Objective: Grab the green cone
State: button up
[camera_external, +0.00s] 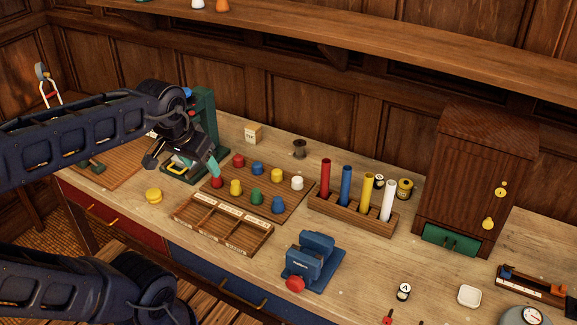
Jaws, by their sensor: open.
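The green cone (256,196) looks like a small green peg-like piece standing in the front row of a wooden board (226,204). It is between a yellow piece (236,187) and a blue piece (278,205). My gripper (182,166) is open and appears empty, up and to the left of the green cone, near the board's left end. One teal-tipped finger is close to a red piece (216,182); I cannot tell whether they touch.
A green stand (205,118) rises behind my gripper. A compartment tray (236,236) lies in front of the board. A rack of coloured tubes (350,214) stands to the right, with a blue device (313,262) in front.

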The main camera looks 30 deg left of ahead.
jog(key=w+a+f+n+g, duration=0.15)
jog(key=w+f+n, duration=0.3)
jog(key=w, duration=0.85)
jog(key=n+g, duration=0.3)
send_over(256, 190)
notch_tip(256, 190, down, 13)
jog(key=shift+w+f, duration=0.15)
jog(key=shift+f, duration=0.5)
jog(key=shift+s+f, duration=0.2)
jog(key=shift+f, duration=5.1)
jog(key=c, duration=1.1)
jog(key=shift+r, duration=0.1)
